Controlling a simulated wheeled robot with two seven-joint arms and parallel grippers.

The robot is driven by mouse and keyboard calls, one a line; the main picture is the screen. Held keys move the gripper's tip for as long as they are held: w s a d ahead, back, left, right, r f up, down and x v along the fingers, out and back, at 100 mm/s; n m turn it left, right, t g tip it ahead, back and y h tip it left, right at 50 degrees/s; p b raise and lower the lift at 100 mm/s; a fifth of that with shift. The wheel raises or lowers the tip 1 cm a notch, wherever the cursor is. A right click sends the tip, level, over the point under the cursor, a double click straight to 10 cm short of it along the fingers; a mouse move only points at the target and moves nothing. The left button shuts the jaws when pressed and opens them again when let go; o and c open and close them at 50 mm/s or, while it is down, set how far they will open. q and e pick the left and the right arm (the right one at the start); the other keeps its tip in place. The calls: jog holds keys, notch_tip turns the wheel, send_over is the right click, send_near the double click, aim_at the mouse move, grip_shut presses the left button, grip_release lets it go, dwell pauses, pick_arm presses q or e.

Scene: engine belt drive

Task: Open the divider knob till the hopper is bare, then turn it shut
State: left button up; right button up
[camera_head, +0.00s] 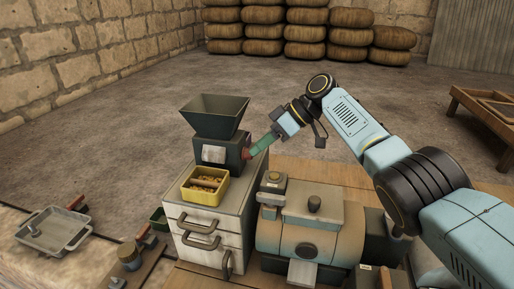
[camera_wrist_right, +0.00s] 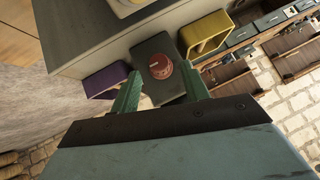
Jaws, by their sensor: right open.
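The dark divider with its flared hopper (camera_head: 213,113) stands on a pale drawer cabinet (camera_head: 203,229). The hopper's inside looks dark, and I cannot tell whether anything is in it. The red round divider knob (camera_wrist_right: 160,66) shows in the right wrist view on a dark grey face. My right gripper (camera_head: 257,146) is at the divider's right side in the head view. In the right wrist view its green fingers (camera_wrist_right: 162,87) are spread, one on each side of the knob, with gaps showing. A yellow bin (camera_head: 205,186) with small tan pieces stands before the divider. My left gripper is out of view.
A rounded tan machine (camera_head: 300,240) stands right of the cabinet. A grey tray (camera_head: 54,231) lies at the left. In the right wrist view, a purple bin (camera_wrist_right: 107,81) and a yellow bin (camera_wrist_right: 205,34) flank the knob. Open floor lies behind.

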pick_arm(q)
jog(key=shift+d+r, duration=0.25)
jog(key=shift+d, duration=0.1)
pick_arm(e)
jog(key=v, duration=1.1)
jog(key=shift+d, duration=0.15)
jog(key=shift+r, duration=0.2)
